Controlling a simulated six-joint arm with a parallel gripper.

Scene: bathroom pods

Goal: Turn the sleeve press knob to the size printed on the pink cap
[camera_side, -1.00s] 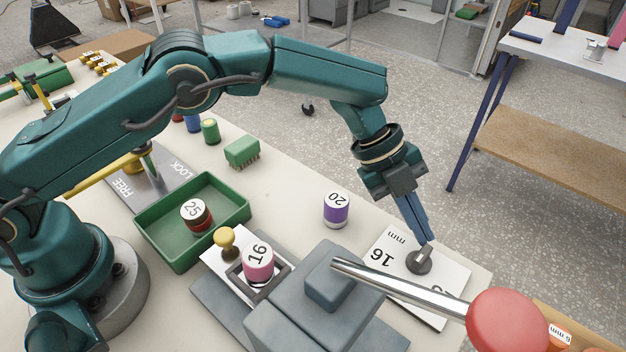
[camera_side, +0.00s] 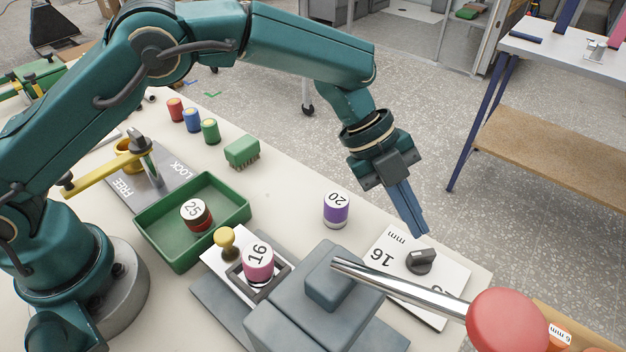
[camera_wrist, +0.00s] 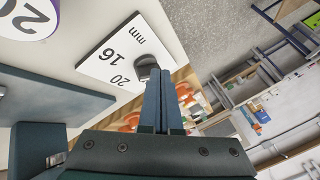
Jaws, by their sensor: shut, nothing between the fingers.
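The pink cap (camera_side: 258,262) stands upright in a square dark holder, with 16 printed on its white top. The dark sleeve press knob (camera_side: 420,261) sits on a white dial plate (camera_side: 398,243) marked mm, with 16 beside the knob. Its raised grip bar runs roughly left to right; I cannot tell for certain which number it points to. In the wrist view the knob (camera_wrist: 147,66) is partly behind my fingers, near 16 and 20. My gripper (camera_side: 420,230) is shut and empty, its fingertips just above and apart from the knob.
The grey press (camera_side: 318,290) and its steel lever with a red ball (camera_side: 508,320) stand in front of the dial plate. A purple cap (camera_side: 336,208) marked 20 stands left of the plate. A green tray (camera_side: 150,222) holds a cap marked 25.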

